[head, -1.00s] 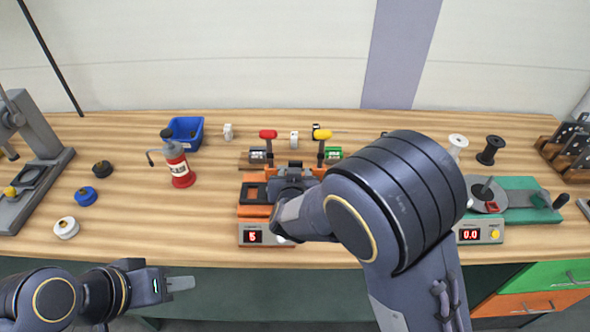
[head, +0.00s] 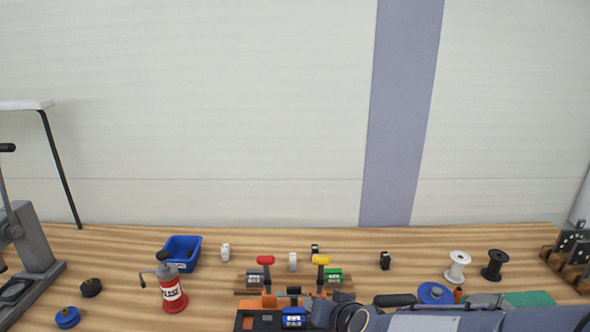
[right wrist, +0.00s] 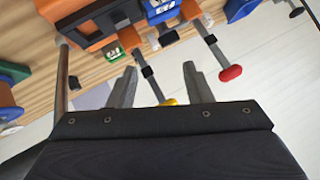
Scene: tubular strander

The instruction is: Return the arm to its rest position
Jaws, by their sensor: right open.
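My right arm lies low along the bottom right edge of the head view, with its hand (head: 335,310) beside the orange fixture (head: 270,301). In the right wrist view the two fingers of my right gripper (right wrist: 160,72) stand wide apart with nothing gripped between them. A blue block (head: 293,317) sits at the orange fixture near the hand. My left gripper is out of view.
White spool (head: 457,266) and black spool (head: 495,264) stand at the right. The bench's back strip is mostly clear.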

